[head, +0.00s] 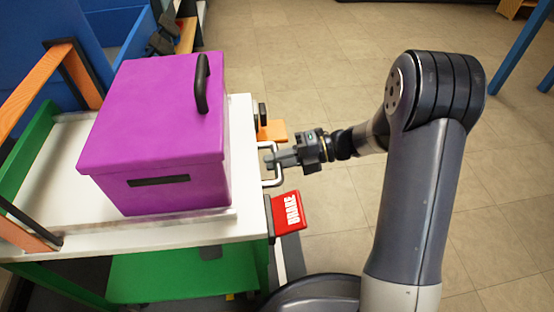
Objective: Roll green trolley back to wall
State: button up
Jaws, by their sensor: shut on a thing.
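The green trolley has a white top (243,125) and a green lower shelf (180,275). A purple lidded box (150,125) with a black handle stands on the top and hides much of it. A pale U-shaped handle (277,182) sticks out from the trolley's right side. My gripper (275,160) is shut on this handle, reaching it from the right. A red tab marked BRAKE (287,211) juts out just below the handle. No wall can be made out for certain.
An orange tab (272,130) lies beyond the handle. Orange and dark rails (40,75) edge the left side. Blue structures (45,25) stand at the upper left. The tiled floor (300,50) right of the trolley is mostly clear. A blue leg (520,45) stands far right.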

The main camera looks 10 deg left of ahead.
grip_shut()
jog(key=shift+s+a+r+p, duration=0.1)
jog(key=shift+a+p, duration=0.15)
jog(key=shift+p, duration=0.05)
jog(key=r+p+x, duration=0.2)
jog(key=p+x, duration=0.1)
jog(key=x, duration=0.9)
jog(key=a+r+p+x, duration=0.1)
jog(key=r+p+x, duration=0.2)
jog(key=x, duration=1)
jog(key=r+p+x, duration=0.3)
jog(key=p+x, duration=0.1)
jog(key=x, duration=0.8)
jog(key=shift+p+x, duration=0.4)
jog(key=shift+x, duration=0.35)
jog(key=shift+a+r, duration=0.1)
